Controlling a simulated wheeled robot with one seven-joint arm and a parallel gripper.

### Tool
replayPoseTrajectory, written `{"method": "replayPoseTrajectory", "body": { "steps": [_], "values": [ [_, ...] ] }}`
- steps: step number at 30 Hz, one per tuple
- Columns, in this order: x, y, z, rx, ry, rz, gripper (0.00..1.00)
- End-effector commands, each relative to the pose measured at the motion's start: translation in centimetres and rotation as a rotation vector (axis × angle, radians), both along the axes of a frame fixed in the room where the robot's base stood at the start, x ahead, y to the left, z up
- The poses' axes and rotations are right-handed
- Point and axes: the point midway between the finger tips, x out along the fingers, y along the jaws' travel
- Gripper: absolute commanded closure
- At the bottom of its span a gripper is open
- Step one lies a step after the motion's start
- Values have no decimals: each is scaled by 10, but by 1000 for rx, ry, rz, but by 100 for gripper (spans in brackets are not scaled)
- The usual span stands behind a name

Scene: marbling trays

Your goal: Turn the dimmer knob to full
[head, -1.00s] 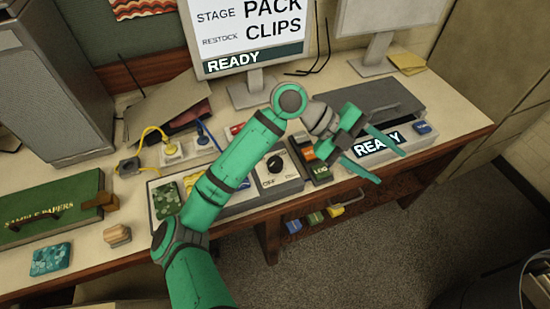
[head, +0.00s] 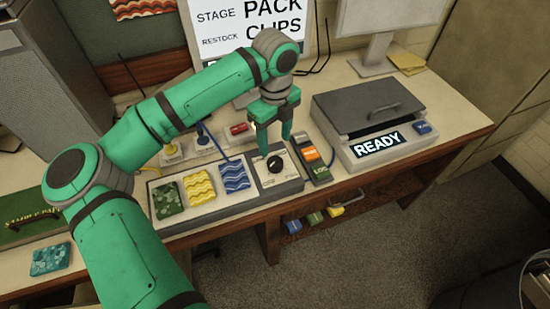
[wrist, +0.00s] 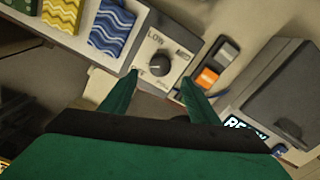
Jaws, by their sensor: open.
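The black dimmer knob (head: 274,163) sits on a grey panel (head: 290,184) at the front middle of the desk. In the wrist view the knob (wrist: 159,66) shows a pale pointer mark, and the panel carries printed labels such as LOW, MED and OFF; the fourth label is too small to read. My gripper (head: 273,139) is open and empty, pointing down over the panel close to the knob. In the wrist view its two fingers (wrist: 160,82) are spread, with the knob beyond and between them. I cannot tell any contact.
Green, yellow and blue patterned tiles (head: 200,187) lie in a tray left of the panel. A handheld device with orange and green buttons (head: 311,154) is close on its right. A grey-lidded box reading READY (head: 375,146) stands farther right. The monitor (head: 225,20) is behind.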

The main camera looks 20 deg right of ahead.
Motion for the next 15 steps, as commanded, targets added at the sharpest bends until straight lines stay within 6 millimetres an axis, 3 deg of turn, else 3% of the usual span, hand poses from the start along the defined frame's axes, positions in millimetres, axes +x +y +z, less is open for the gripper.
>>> {"method": "replayPoseTrajectory", "body": {
  "steps": [9, 15],
  "values": [
    [-1, -1, -57, -2, 4, -1, 45],
    [-1, -1, -80, -3, 2, -2, 45]
  ]
}}
